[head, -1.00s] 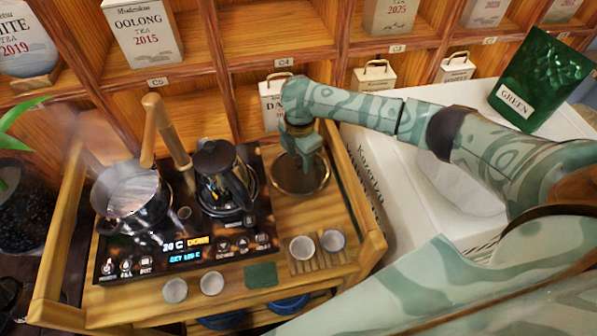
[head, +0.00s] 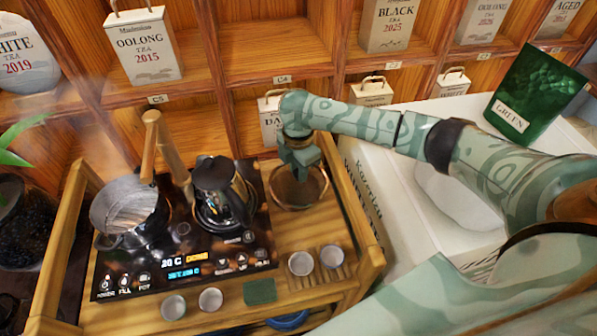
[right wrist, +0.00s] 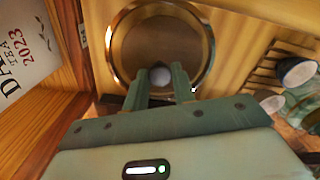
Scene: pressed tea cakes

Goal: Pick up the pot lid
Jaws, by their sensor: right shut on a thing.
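The pot lid (head: 300,200) is a round brown disc with a shiny metal rim, at the right end of the wooden tea table. My right gripper (head: 299,167) points down over it. I cannot tell whether the lid touches the wood below. The glass pot (head: 130,205), without a lid on it, stands at the left of the black cooktop. My left gripper is not in view.
A dark kettle (head: 215,180) stands on the cooktop (head: 150,278), left of the lid. Several small cups (head: 301,263) are at the table's front. The tea shelf (head: 235,95) rises behind, and a white box (head: 385,215) is to the right.

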